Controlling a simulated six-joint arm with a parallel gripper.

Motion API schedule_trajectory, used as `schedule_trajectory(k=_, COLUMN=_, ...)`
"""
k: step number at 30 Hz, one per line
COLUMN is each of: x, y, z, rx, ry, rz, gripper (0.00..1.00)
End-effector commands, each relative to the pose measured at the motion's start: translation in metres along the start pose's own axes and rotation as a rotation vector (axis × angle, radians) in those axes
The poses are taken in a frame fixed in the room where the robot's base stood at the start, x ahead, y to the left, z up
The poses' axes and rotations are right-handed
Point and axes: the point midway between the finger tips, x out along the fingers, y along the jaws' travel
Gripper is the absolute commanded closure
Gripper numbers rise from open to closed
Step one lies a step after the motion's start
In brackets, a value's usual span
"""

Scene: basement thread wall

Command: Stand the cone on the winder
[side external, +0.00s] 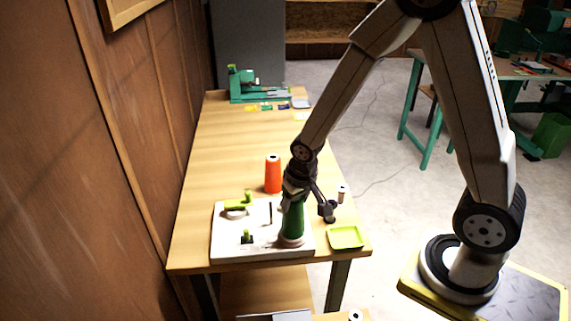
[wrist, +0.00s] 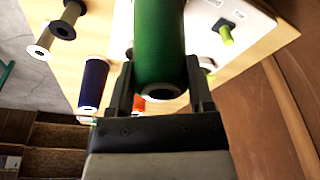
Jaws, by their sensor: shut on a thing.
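My gripper (side external: 297,184) is shut on the green cone (side external: 293,218), which is upright below it. In the wrist view, the fingers (wrist: 158,82) lie on either side of the green cone (wrist: 160,38), near its narrow end with the dark hole. The winder has a white base board (side external: 226,245) with yellow-green parts and a thin dark upright post. The cone's lower end is over a pale round disc (side external: 291,241) at the right part of the board. I cannot tell whether the cone rests on it, and any spindle there is hidden.
An orange cone (side external: 273,175) stands just behind the board. A green machine (side external: 245,88) is at the far end. The middle of the table is clear.

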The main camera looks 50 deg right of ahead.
Motion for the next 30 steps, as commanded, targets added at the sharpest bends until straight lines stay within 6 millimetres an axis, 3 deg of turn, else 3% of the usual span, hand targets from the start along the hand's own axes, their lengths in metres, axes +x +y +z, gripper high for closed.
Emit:
schedule_trajectory(k=25, x=0.014, y=0.0, z=0.003, rx=0.0, ry=0.001, rz=-0.001, gripper=0.8)
schedule_trajectory(k=26, x=0.014, y=0.0, z=0.003, rx=0.0, ry=0.001, rz=-0.001, gripper=0.24)
schedule_trajectory(k=28, x=0.014, y=0.0, z=0.003, rx=0.0, ry=0.001, rz=-0.001, gripper=0.02)
schedule_trajectory(k=30, x=0.014, y=0.0, z=0.003, rx=0.0, ry=0.001, rz=-0.001, gripper=0.0)
